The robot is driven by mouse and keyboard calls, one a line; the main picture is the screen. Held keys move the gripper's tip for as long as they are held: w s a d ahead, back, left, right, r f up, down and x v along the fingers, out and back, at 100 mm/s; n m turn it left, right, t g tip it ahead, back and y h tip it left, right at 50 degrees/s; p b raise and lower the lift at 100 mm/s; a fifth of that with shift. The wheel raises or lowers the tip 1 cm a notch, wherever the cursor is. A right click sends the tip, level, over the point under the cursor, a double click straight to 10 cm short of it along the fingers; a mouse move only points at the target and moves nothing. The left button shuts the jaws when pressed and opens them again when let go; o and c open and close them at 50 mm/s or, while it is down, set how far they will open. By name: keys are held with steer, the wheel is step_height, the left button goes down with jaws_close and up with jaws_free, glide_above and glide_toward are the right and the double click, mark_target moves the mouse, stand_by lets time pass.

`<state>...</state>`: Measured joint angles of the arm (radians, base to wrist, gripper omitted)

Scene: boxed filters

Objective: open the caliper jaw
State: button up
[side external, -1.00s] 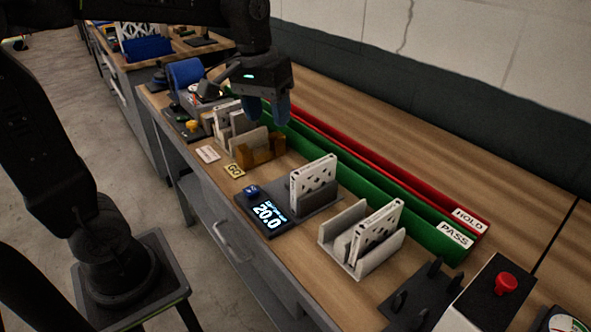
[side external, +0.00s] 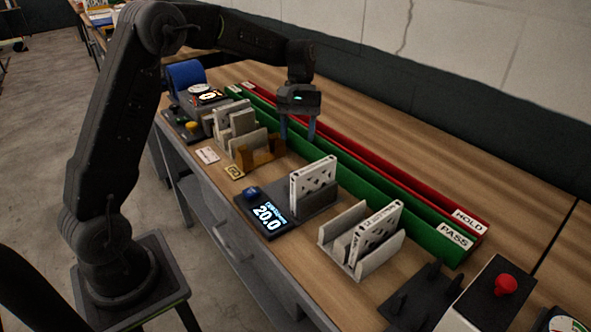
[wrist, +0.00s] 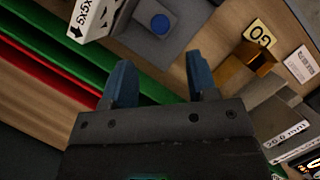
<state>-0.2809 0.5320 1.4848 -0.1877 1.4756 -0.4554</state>
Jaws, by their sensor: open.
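The caliper is a dark flat unit with a lit display (side external: 265,216) reading 20.0 and a blue knob (side external: 252,192). A white boxed filter (side external: 313,181) stands upright on its grey plate. I cannot make out the gap of its jaw. In the wrist view a grey plate with a round blue button (wrist: 160,23) lies ahead, beside a white box (wrist: 92,18). My gripper (side external: 298,136) is in the air behind and left of the caliper, pointing down. Its blue fingers are apart and empty in the wrist view (wrist: 160,82).
A grey slotted holder (side external: 368,264) with another filter stands right of the caliper. Green PASS (side external: 420,226) and red HOLD (side external: 430,196) troughs run behind. A brass gauge block (side external: 262,158) and GO tag (side external: 234,172) are left. A red button (side external: 505,284) is at right.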

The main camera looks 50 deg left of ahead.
steer(key=x, duration=0.9)
steer(key=shift+s+d+f, duration=0.1)
steer(key=shift+c, duration=0.2)
jaws_close()
